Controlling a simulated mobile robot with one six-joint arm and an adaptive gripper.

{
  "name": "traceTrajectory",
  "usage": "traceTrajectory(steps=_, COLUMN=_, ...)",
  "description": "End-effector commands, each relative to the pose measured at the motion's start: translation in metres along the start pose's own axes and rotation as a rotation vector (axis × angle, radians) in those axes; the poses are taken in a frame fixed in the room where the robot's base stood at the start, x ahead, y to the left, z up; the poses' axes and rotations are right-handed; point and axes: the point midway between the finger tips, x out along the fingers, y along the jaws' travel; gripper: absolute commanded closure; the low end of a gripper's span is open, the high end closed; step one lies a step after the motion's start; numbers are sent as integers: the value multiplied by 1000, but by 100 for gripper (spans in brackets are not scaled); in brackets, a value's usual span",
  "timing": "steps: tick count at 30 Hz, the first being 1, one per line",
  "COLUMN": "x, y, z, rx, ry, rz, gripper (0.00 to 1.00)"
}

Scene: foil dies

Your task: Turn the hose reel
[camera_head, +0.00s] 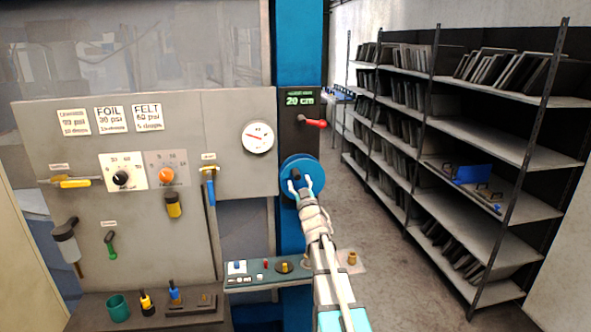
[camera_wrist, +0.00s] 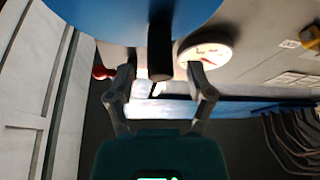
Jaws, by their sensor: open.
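The hose reel is a round blue disc (camera_head: 303,163) on the blue column, with a short dark handle (camera_head: 295,174) standing out from its face. My gripper (camera_head: 301,184) is in front of the reel's lower part, around or close to the handle. In the wrist view, the blue disc (camera_wrist: 110,15) fills the top, and the dark handle (camera_wrist: 160,45) points down between the fingers of my gripper (camera_wrist: 160,72). The fingers are apart, with a visible gap on both sides of the handle. My fingers and wrist hide part of the reel's lower edge in the head view.
Above the reel are a red lever (camera_head: 316,123) and a green display (camera_head: 299,100) reading 20 cm. A gauge (camera_head: 257,137) sits to the left on the grey panel (camera_head: 100,195). A small control ledge (camera_head: 250,281) is below. Shelving (camera_head: 480,135) stands right, beyond clear floor.

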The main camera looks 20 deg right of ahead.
Motion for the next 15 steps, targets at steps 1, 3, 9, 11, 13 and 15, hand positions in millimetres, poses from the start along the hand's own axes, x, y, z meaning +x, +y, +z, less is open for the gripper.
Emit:
traceTrajectory(steps=1, x=12, y=1, z=-1, rx=0, ry=0, rz=0, gripper=31)
traceTrajectory(steps=3, x=22, y=1, z=-1, rx=1, ry=0, rz=0, gripper=31)
traceTrajectory(steps=9, x=42, y=0, z=-1, rx=0, ry=0, rz=-1, gripper=31)
traceTrajectory(steps=11, x=45, y=0, z=0, rx=0, ry=0, rz=0, gripper=31)
traceTrajectory(steps=13, x=48, y=0, z=0, rx=0, ry=0, rz=0, gripper=31)
traceTrajectory(steps=15, x=49, y=0, z=0, rx=0, ry=-1, rz=0, gripper=31)
